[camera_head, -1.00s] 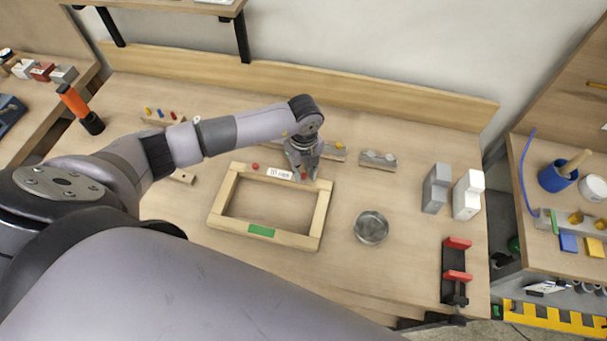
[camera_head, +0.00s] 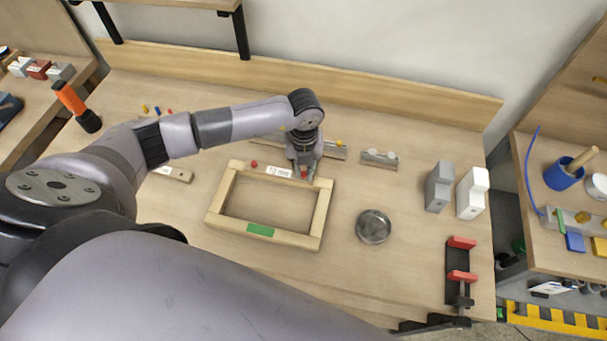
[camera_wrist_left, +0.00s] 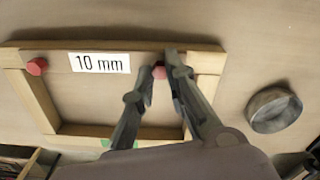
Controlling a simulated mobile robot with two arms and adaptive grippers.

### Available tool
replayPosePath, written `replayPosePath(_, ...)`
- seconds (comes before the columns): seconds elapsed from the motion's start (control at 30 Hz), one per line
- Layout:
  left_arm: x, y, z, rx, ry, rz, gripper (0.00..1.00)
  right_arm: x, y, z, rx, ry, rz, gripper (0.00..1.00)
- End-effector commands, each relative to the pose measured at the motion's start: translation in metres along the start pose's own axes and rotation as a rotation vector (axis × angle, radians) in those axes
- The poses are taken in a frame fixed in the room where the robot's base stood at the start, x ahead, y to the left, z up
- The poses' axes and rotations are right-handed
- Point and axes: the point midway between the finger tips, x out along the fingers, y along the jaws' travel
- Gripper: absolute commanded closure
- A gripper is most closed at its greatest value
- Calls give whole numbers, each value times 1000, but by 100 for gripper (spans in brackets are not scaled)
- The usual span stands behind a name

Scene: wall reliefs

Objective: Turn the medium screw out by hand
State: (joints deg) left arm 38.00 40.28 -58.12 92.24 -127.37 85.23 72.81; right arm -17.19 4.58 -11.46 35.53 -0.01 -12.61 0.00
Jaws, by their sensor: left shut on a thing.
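A light wooden frame (camera_head: 224,197) lies flat on the bench, with a "10 mm" label (camera_wrist_left: 101,63) on its far bar. A red screw head (camera_wrist_left: 160,72) is at the frame's far right corner. My left gripper (camera_head: 304,174) reaches down over that corner; in the left wrist view its fingers (camera_wrist_left: 159,76) are shut on this red screw, one on each side. The shank is hidden. A second red screw (camera_wrist_left: 37,66) is at the far left corner, apart from the gripper; it also shows in the head view (camera_head: 254,163). My right gripper is not in view.
A round metal dish (camera_head: 373,227) stands right of the frame. Small racks (camera_head: 379,159) lie behind. Grey (camera_head: 438,187) and white (camera_head: 470,194) blocks and a red-black clamp (camera_head: 460,270) are at the right. Bench between frame and dish is clear.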

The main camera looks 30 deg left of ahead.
Motion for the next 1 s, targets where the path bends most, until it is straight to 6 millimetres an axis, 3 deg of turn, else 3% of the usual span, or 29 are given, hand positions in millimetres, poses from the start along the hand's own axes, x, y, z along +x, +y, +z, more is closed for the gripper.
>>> replayPosePath(0.23,-1,0,0,-36,1,-1,100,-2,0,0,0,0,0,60)
replayPosePath(0.6,-1,-1,-1,-441,1,-1,100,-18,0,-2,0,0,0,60)
replayPosePath(1.0,-2,-1,-1,-517,2,-1,100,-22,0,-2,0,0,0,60)
